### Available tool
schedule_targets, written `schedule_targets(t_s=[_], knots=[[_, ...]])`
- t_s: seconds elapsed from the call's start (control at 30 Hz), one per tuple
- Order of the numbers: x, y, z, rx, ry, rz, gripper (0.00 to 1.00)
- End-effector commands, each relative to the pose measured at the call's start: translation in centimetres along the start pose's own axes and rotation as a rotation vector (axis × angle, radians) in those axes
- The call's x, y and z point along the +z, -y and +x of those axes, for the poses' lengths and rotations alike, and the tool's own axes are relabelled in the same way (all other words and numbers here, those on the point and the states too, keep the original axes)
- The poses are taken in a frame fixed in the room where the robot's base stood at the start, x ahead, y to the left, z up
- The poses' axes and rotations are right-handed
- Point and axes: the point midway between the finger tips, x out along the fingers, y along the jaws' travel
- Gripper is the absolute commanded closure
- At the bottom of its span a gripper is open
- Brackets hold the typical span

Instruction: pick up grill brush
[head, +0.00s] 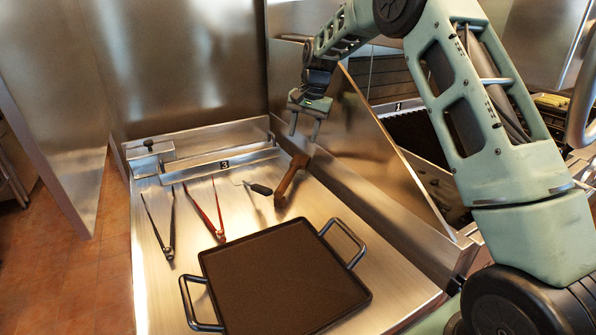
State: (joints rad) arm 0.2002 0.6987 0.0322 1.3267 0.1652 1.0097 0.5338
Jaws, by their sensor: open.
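The grill brush (289,181) appears to be the brown wooden-handled tool lying on the steel side table, near the table's right wall. Its far end is near the table's back right, and its bristles cannot be made out. My gripper (304,134) is open and empty, with its fingers pointing down. It appears above the brush's far end in the head view, apart from it. How high it is above the brush is hard to tell.
Black tongs (171,225), red tongs (218,222) and a black-handled spatula (259,188) lie left of the brush. A dark griddle pan (285,280) with two handles fills the table's front. A slanted steel panel (375,145) rises on the right.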

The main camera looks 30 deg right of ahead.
Motion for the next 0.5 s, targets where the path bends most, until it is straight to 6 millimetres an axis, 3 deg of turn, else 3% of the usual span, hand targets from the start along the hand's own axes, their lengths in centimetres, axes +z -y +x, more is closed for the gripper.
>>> schedule_targets(t_s=[0.3, 0.5], knots=[[0.1, 0.1, 6.4, 0.002, 0.003, -0.002, 0.53], [0.1, 0.1, 8.6, 0.000, 0.001, -0.003, 0.53]])
